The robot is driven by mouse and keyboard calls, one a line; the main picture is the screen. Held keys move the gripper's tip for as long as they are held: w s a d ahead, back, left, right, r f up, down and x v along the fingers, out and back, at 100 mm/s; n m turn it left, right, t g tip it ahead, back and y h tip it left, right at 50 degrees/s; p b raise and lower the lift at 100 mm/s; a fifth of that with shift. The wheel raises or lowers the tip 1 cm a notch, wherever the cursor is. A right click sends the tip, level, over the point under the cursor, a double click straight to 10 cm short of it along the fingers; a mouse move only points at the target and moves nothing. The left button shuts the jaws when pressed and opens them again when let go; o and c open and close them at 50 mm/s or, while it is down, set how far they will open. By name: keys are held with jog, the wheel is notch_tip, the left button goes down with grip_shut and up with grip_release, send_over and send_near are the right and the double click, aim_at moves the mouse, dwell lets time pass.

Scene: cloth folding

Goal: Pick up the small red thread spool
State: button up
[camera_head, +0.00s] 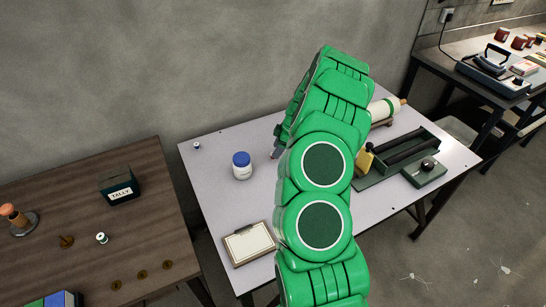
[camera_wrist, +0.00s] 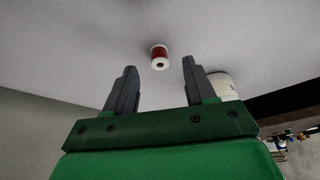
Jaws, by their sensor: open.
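The small red thread spool (camera_wrist: 159,53) has white ends and is on the pale table surface in the wrist view. It is centred between the fingertips in the picture, just beyond them, with a gap on both sides. My gripper (camera_wrist: 159,65) is open and empty, its two dark fingers pointing toward the spool. In the head view my green arm covers the middle of the white table (camera_head: 215,215). A tiny grey and red bit shows at the arm's left edge there, too small to tell whether it is the spool.
On the white table are a blue-lidded jar (camera_head: 242,166), a clipboard (camera_head: 249,243), a roll (camera_head: 384,109) and a dark green device (camera_head: 420,172). The brown table (camera_head: 80,190) holds a dark TALLY box (camera_head: 119,185) and small spools.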

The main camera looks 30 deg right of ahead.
jog(key=shift+x, duration=1.5)
jog(key=shift+r, duration=0.1)
jog(key=shift+c, duration=0.2)
grip_shut()
jog(key=shift+r, duration=0.1)
